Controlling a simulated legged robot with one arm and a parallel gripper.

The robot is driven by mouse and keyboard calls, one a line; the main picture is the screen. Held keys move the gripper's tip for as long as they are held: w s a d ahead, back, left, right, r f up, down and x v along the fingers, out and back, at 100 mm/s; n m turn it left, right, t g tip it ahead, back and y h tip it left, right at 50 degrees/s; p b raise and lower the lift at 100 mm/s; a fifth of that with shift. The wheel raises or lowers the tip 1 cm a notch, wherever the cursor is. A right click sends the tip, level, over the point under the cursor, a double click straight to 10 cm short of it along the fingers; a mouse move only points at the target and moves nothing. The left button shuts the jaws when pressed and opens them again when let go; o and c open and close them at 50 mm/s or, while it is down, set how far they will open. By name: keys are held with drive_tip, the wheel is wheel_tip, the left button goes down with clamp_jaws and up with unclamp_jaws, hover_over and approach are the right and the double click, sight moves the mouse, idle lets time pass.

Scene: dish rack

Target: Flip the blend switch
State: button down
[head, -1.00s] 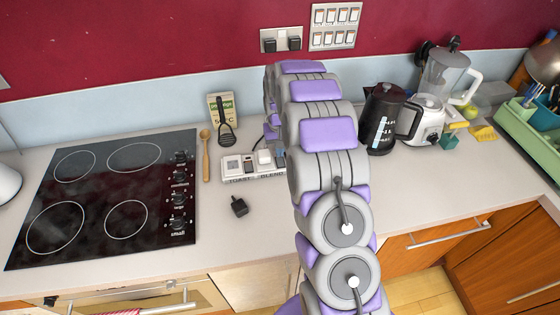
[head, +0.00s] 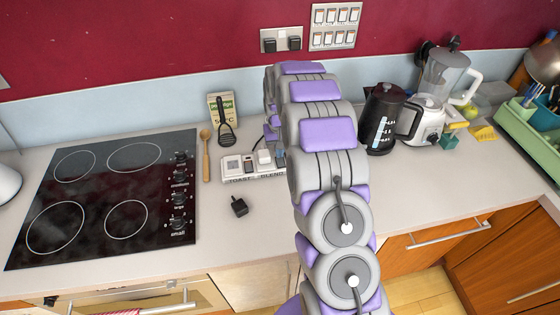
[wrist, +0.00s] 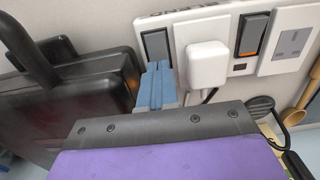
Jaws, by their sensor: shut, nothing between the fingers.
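The white socket strip (head: 229,181) lies on the counter, with TOAST and BLEND labels on its front edge in the head view. In the wrist view the strip appears upside down, with the BLEND lettering at the top. The grey blend switch (wrist: 155,45) is at its left end, beside a white plug (wrist: 207,65). My gripper (wrist: 158,72) is shut and empty, its blue fingertips at the lower edge of the switch. I cannot tell whether they touch. In the head view my arm hides most of the gripper.
An orange-edged switch (wrist: 252,34) and an empty socket (wrist: 290,45) are further along the strip. A large black object (wrist: 75,105) stands close left of my fingers. A loose black plug (head: 239,206) lies on clear counter in front. The kettle (head: 381,120) and blender (head: 440,85) stand at right.

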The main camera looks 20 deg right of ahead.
drive_tip(key=shift+f, duration=0.6)
idle(0.3)
drive_tip(key=shift+r+p, duration=1.2)
drive_tip(key=shift+r, duration=2.3)
